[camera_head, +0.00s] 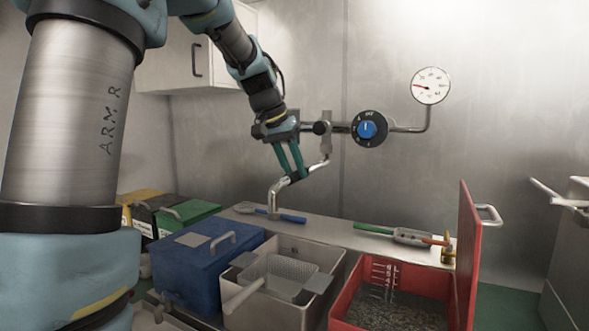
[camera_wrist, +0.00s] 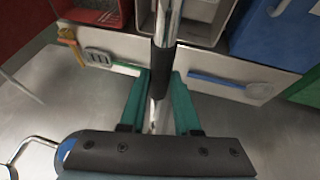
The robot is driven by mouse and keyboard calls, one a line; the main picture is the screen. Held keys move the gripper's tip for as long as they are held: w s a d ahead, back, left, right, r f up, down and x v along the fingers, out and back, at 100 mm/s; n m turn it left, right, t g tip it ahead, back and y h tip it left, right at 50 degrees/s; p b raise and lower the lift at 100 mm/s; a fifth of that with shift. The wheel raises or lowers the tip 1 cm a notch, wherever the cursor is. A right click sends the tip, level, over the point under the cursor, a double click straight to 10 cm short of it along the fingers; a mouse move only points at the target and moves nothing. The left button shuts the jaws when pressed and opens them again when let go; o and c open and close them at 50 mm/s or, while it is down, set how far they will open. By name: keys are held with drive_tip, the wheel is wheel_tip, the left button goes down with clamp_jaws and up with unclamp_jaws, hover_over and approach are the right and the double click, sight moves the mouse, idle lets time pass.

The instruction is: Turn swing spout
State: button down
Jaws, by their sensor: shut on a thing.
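The swing spout (camera_head: 284,186) is a chrome pipe that hangs from a wall fitting (camera_head: 326,130) and bends down over the counter. My gripper (camera_head: 292,177) has its two green fingers around the pipe and is shut on it, near a dark sleeve. The wrist view shows the spout (camera_wrist: 165,25) running up between the green fingers of my gripper (camera_wrist: 161,80). The spout's outlet end is to the left of the fingers in the head view, above the back edge of the metal sink box.
A blue knob (camera_head: 366,129) and a gauge (camera_head: 430,86) are on the wall at right. Below stand a blue lidded box (camera_head: 205,262), a metal box (camera_head: 275,315) with a basket, and an open red box (camera_head: 388,322) with its lid raised. Utensils lie on the back ledge (camera_head: 335,232).

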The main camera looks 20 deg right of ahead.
drive_tip(key=c, duration=0.6)
unclamp_jaws()
drive_tip(key=shift+r, duration=0.1)
drive_tip(key=b+v, duration=0.2)
drive_tip(key=v, duration=0.8)
drive_tip(key=shift+s+a+r, duration=0.1)
drive_tip(key=shift+a+r, duration=0.05)
drive_tip(key=shift+r, duration=0.1)
drive_tip(key=s+a+f+n+y, duration=0.1)
drive_tip(key=a+f+n, duration=0.1)
drive_tip(key=a+f, duration=0.6)
drive_tip(key=s+a+f+n+y, duration=0.25)
drive_tip(key=a+f, duration=0.25)
drive_tip(key=f, duration=0.7)
drive_tip(key=s+a+f, duration=0.2)
drive_tip(key=s+f, duration=0.1)
drive_tip(key=f, duration=0.1)
drive_tip(key=s+a+f+n, duration=0.1)
drive_tip(key=s+a+f, duration=0.2)
drive_tip(key=s+f, duration=0.1)
drive_tip(key=s+a+f+n+y, duration=0.1)
drive_tip(key=s+a+f, duration=0.2)
drive_tip(key=f, duration=0.2)
drive_tip(key=shift+s+a+n, duration=0.2)
drive_tip(key=shift+s+n, duration=0.05)
drive_tip(key=shift+s, duration=0.05)
